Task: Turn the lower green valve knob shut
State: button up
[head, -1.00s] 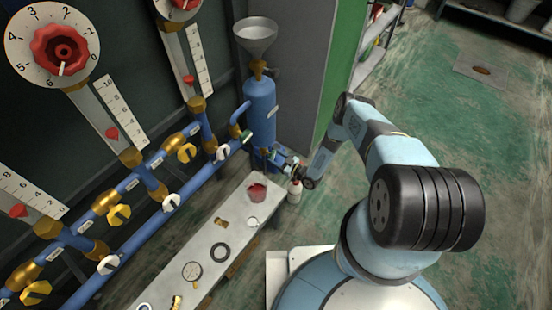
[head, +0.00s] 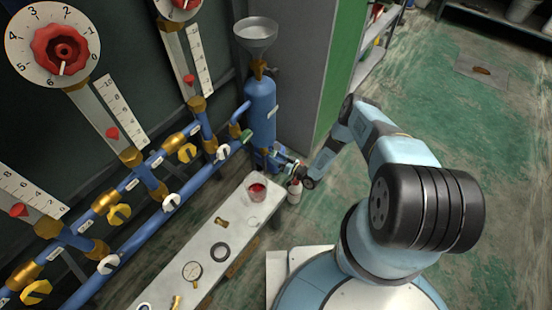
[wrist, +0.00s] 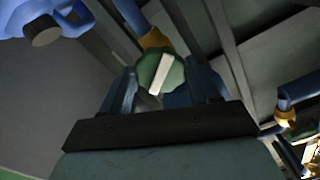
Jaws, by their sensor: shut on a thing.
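The lower green valve knob (wrist: 152,76), round with a white bar across its face, sits between my gripper's two fingers (wrist: 162,80) in the wrist view. My gripper is shut on the knob's sides. A brass fitting and blue pipe show behind the knob. In the head view my gripper (head: 279,157) is low beside the foot of the blue cylinder (head: 260,108), and I cannot make out the held knob there. Another green knob (head: 246,136) is higher up, on the pipe left of the cylinder.
A white bottle (head: 294,191) stands close to my gripper. Pipes with yellow and white knobs fill the left; floor is open at right.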

jog(key=shift+m, duration=1.4)
jog(key=m, duration=0.3)
jog(key=o, duration=1.1)
jog(key=shift+m, duration=0.3)
jog(key=shift+c, duration=0.2)
jog(key=shift+s, duration=0.1)
jog(key=v, duration=0.7)
